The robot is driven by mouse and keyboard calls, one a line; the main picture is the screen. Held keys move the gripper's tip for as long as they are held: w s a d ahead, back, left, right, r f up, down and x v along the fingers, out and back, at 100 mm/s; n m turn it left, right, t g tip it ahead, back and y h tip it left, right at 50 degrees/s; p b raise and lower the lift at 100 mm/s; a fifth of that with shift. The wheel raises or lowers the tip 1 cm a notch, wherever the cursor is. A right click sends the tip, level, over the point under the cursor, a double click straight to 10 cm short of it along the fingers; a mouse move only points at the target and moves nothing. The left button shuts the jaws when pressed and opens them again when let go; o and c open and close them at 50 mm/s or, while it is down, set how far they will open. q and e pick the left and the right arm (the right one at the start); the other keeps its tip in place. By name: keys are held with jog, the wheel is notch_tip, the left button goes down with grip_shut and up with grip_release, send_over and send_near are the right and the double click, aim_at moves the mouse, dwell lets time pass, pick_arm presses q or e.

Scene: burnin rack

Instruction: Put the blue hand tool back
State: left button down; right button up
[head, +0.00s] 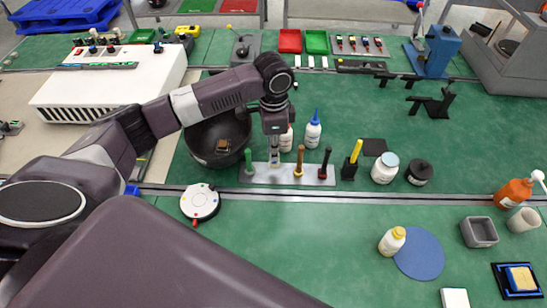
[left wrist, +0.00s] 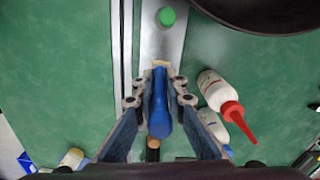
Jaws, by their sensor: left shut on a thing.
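The blue hand tool (left wrist: 159,108) is between the fingers of my left gripper (left wrist: 158,98), which is shut on its handle. In the head view my left gripper (head: 274,158) points down over the grey metal rack (head: 312,181), between the green-handled tool (head: 249,162) and the orange-brown-handled tool (head: 299,161). A dark-handled tool (head: 324,163) stands further right on the rack. The blue tool is hard to make out in the head view, and I cannot tell whether its lower end sits in the rack. My right gripper is not in view.
A large black bowl (head: 205,148) is close left of the gripper. A blue-tipped white bottle (head: 313,131) stands behind the rack, and a red-tipped bottle (left wrist: 215,92) shows in the wrist view. A black holder (head: 350,168) is to the right. The front mat has free room.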

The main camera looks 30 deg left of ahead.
pick_arm(q)
jog(key=shift+f, duration=0.3)
notch_tip(320, 180, down, 3)
jog(key=shift+f+p, duration=0.2)
jog(key=shift+p, duration=0.1)
jog(key=shift+f, duration=0.4)
jog(key=c, duration=2)
grip_release()
jog(key=shift+f, duration=0.1)
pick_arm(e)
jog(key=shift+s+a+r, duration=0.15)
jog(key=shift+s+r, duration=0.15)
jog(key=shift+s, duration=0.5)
pick_arm(q)
jog(key=shift+o, duration=0.2)
notch_tip(320, 180, up, 11)
jog(key=shift+r+b, duration=0.1)
jog(key=shift+b, duration=1.1)
jog(key=shift+r, duration=0.55)
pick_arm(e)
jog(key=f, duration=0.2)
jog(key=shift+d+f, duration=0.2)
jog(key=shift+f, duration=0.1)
